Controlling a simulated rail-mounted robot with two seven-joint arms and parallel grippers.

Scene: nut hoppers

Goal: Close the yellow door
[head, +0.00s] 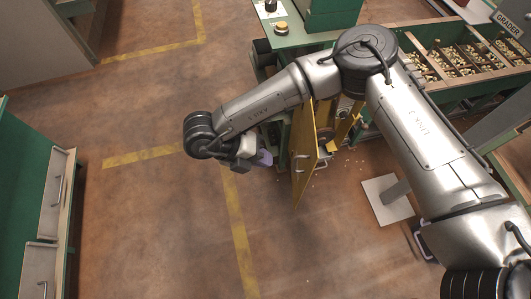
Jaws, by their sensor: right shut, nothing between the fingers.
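The yellow door (304,160) stands open, swung out from the green cabinet under the counter. It shows nearly edge-on, with a pale pull handle low on its face. My right arm reaches in from the right and passes over the cabinet and the top of the door. My right gripper (262,158) hangs to the left of the door, shut and empty, with a visible gap to it. My arm hides the door's upper part and much of the cabinet front. My left gripper is not in view.
A grader bench (465,88) with trays of nuts stands at the back right. A grey post on a pale floor plate (388,200) stands right of the door. Floor left of the gripper is clear, with yellow lines.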

